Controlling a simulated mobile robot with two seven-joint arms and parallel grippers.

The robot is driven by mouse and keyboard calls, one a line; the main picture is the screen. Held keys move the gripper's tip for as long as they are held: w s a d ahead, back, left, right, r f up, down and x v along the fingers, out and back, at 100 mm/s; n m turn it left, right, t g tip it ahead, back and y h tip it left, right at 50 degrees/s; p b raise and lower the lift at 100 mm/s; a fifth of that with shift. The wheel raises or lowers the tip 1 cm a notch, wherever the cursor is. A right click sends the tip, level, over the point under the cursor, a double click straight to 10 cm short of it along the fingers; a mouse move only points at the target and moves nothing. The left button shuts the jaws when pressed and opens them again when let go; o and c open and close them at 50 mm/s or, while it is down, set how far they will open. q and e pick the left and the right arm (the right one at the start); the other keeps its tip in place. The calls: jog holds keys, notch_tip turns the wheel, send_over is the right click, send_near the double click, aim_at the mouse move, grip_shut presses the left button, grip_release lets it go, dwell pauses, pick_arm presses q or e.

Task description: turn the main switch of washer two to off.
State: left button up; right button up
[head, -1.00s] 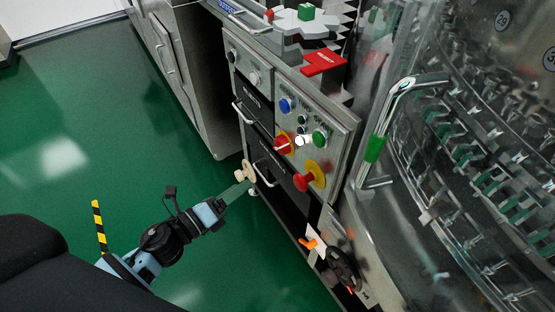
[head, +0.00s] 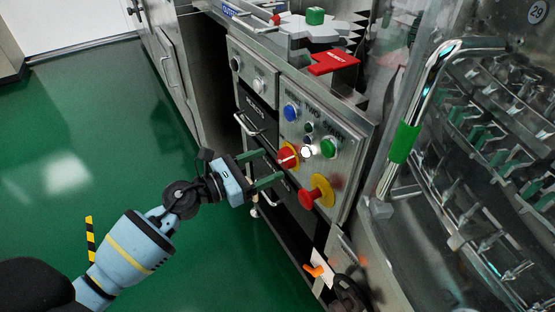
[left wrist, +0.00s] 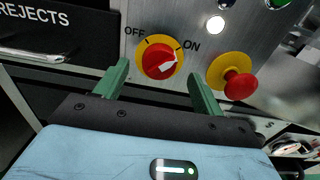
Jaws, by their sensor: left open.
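The main switch is a red rotary knob on a yellow disc, seen in the head view (head: 288,155) and in the left wrist view (left wrist: 159,61). Marks for OFF and ON stand above it at left and right. Its white pointer slants toward the ON side. My left gripper (head: 272,164) is open and empty in front of the panel, its green fingers pointing at the switch. In the left wrist view the fingers (left wrist: 160,72) stand left and right of the knob, apart from it. My right gripper does not show.
A red emergency button (head: 312,197) on yellow sits right of and below the switch. Blue (head: 291,112) and green (head: 328,148) buttons and a lit white one (head: 306,152) are above. A drawer handle (head: 246,124) sticks out at left. Green floor (head: 70,150) is free.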

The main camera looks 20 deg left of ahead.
aim_at(279, 160)
pick_arm(q)
jog(key=shift+x, duration=1.95)
jog(key=shift+c, duration=0.3)
jog(key=c, duration=0.9)
